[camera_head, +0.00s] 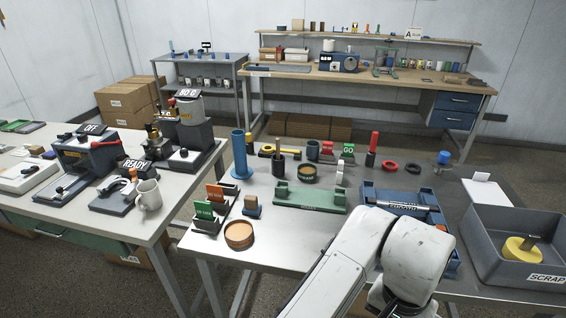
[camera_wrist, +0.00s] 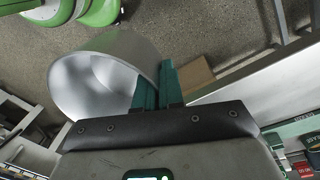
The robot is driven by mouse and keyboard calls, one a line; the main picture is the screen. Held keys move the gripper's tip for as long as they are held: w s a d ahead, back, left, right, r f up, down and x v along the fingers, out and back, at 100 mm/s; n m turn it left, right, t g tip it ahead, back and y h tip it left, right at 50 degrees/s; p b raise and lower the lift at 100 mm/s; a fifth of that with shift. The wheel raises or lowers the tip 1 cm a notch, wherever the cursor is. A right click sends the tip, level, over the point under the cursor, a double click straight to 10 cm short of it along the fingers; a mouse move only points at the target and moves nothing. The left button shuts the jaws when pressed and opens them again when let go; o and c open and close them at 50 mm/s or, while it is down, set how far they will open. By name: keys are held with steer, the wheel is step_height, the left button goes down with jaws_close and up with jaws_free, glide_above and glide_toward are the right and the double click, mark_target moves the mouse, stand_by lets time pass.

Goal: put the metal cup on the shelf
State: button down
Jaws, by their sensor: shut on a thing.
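The metal cup (camera_wrist: 85,88) is a smooth silvery cylinder in the wrist view, its open mouth turned towards the camera. My gripper (camera_wrist: 158,82) has two dark green fingers closed on the cup's right-hand wall. One finger appears inside the mouth and the other outside. The cup is held up with floor behind it. In the head view my white arm fills the bottom centre; the fingers and the cup do not show there. A grey shelf rack (camera_head: 242,97) stands at the back left. A wooden shelf (camera_head: 455,42) also runs above the rear bench. I cannot tell which one the task means.
A crowded grey table (camera_head: 262,250) stands in front, with a blue tray (camera_head: 375,190) and a grey scrap bin (camera_head: 490,258) at right. A left table (camera_head: 85,203) holds machines and a pale mug (camera_head: 149,196). Cardboard boxes (camera_head: 122,103) sit left of the rack.

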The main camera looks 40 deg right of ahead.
steer(key=w+a+f+n, duration=0.6)
steer(key=w+f+n, duration=0.2)
steer(key=w, duration=0.2)
steer(key=w+a+f+n+t, duration=0.1)
steer(key=w+a+f+n, duration=0.6)
steer(key=w, duration=0.4)
step_height(320, 180, down, 2)
steer(key=shift+f+n+h, duration=0.25)
steer(key=shift+n+h, duration=0.15)
steer(key=shift+n, duration=0.2)
steer(key=shift+a, duration=0.1)
steer(key=shift+s, duration=0.15)
